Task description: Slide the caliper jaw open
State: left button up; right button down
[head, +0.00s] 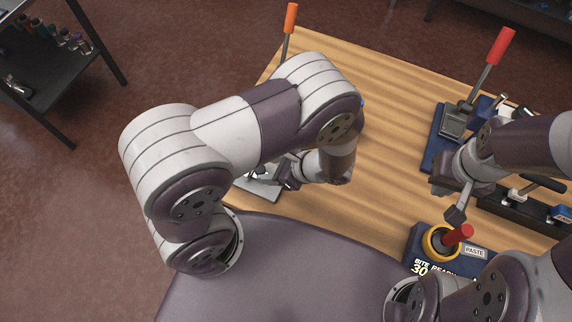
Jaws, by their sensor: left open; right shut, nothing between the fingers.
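I cannot make out the caliper or its jaw clearly. My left gripper (287,180) is at the near left part of the wooden table, beside a small grey plate (262,191). It is open, and my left arm covers much of what lies around it. My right gripper (456,214) points down above the near right part of the table, close behind a blue block with a yellow ring (438,243) and a red-topped handle. It is shut and holds nothing.
An orange-handled lever (290,18) stands at the table's far left. A red-handled lever press (449,122) on a blue base stands at the back right, beside a black rack (510,207). The middle of the wooden table (395,130) is clear.

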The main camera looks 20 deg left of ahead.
pick_arm(q)
jog(key=p+v, duration=0.2)
jog(key=v, duration=0.7)
jog(key=shift+r, duration=0.2)
jog(key=shift+d, duration=0.1)
